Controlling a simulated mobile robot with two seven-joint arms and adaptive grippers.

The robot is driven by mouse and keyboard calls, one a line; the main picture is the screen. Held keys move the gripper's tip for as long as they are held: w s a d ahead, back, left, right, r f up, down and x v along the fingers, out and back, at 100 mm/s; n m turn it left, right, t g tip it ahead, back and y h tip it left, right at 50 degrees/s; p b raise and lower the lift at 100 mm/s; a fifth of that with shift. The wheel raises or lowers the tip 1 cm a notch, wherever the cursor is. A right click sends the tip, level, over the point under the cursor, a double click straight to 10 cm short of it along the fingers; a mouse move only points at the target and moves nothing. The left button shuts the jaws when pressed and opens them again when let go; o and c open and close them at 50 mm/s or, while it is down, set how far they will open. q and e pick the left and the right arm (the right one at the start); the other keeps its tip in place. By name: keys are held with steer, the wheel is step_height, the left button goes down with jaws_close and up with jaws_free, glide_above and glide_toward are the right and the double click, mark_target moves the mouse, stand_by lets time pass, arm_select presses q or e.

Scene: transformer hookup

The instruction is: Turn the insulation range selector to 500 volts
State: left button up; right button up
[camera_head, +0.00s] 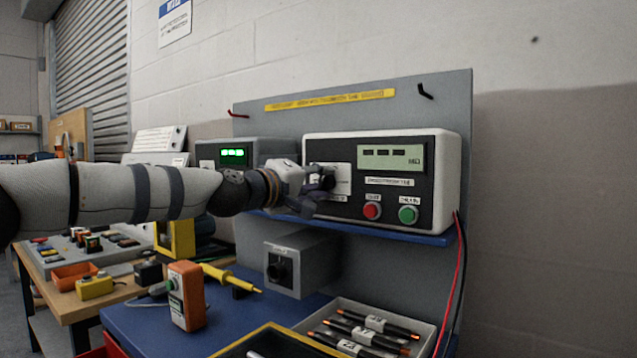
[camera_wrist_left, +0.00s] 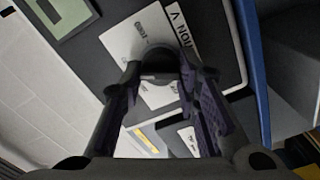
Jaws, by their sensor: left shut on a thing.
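The white insulation tester (camera_head: 449,180) stands on the blue shelf, its dark front panel facing me and dashes on its display (camera_head: 391,157). The range selector is a dark knob (camera_wrist_left: 159,64) on a pale label plate (camera_wrist_left: 138,36), which also shows at the left of the front panel (camera_head: 341,174). My left gripper (camera_head: 322,183) is at the knob, and in the wrist view its two fingers (camera_wrist_left: 158,78) are shut on it from both sides. The fingers hide most of the knob and its pointer, so the set range cannot be read. My right gripper is not in view.
Red (camera_head: 372,211) and green (camera_head: 408,214) buttons sit low on the tester's panel. A meter with a green display (camera_head: 234,153) stands left, behind my arm. Below are a grey box with a knob (camera_head: 306,262) and a tray (camera_head: 423,347) of fuse-like rods. Cables hang at right.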

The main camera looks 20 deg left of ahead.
arm_select(q)
steer(key=shift+m, duration=0.3)
steer(key=o, duration=1.2)
steer(key=shift+c, duration=0.2)
steer(key=v, duration=1.2)
